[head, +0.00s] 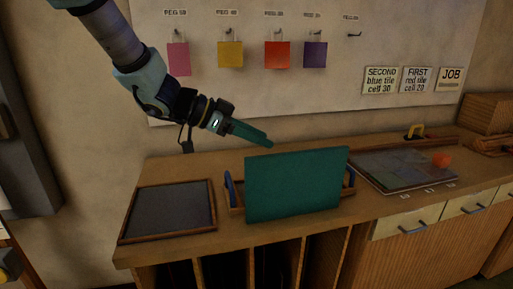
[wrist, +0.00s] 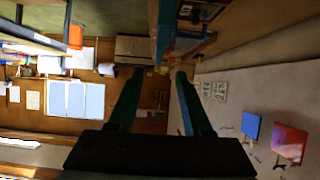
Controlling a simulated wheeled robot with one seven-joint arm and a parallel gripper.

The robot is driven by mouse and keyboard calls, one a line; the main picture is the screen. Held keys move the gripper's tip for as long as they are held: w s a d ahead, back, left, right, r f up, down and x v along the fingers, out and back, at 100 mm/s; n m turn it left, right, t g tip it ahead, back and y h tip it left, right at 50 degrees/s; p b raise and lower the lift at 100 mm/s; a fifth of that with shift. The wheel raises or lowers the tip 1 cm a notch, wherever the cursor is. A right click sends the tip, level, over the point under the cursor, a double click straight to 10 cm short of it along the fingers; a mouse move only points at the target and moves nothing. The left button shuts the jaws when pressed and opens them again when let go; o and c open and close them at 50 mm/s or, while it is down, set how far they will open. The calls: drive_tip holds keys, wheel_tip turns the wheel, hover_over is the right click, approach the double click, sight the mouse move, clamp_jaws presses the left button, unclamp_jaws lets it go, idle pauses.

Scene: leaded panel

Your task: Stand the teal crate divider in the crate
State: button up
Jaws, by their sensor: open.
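The teal crate divider (head: 295,185) is a flat panel, upright and slightly tilted in the head view. It covers the middle of the wooden crate (head: 237,208), whose ends with blue handles show on both sides. The divider's lower edge shows in front of the crate's front wall; I cannot tell whether any of it sits inside. My gripper (head: 268,143) is just above the divider's top edge in the head view, apart from it in the picture. In the wrist view my gripper (wrist: 160,74) is open, with a teal strip beyond the fingers, possibly the divider's edge.
A dark framed tray (head: 170,210) lies on the bench left of the crate. Coloured tiles hang on the wall board (head: 330,90) behind. Bare bench top shows between these.

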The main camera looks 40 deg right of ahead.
drive_tip(key=shift+a, duration=0.15)
drive_tip(key=w+a+f+n+t+y, duration=0.3)
drive_tip(key=w+a+n+t, duration=0.85)
drive_tip(key=w, duration=0.65)
drive_tip(key=s+a+f+n+g+y, duration=0.1)
drive_tip(key=a+f+n+y, duration=0.1)
drive_tip(key=a, duration=0.6)
drive_tip(key=s+a+f+n+y, duration=0.2)
drive_tip(key=a+y, duration=0.1)
drive_tip(key=a, duration=0.6)
drive_tip(key=s+a+f+n+g+y, duration=0.1)
drive_tip(key=a+f+n+y, duration=0.2)
drive_tip(key=a, duration=0.6)
drive_tip(key=shift+s+a+g, duration=0.2)
drive_tip(key=shift+s+g, duration=0.15)
drive_tip(key=shift+o, duration=0.4)
drive_tip(key=s+a+f+n+g, duration=0.1)
drive_tip(key=s+a+n+g, duration=0.1)
drive_tip(key=s, duration=0.4)
drive_tip(key=shift+s+a+f+g, duration=0.2)
drive_tip(key=shift+a+g, duration=0.1)
drive_tip(key=shift+a, duration=0.15)
drive_tip(key=shift+s+n, duration=0.2)
drive_tip(key=shift+n, duration=0.05)
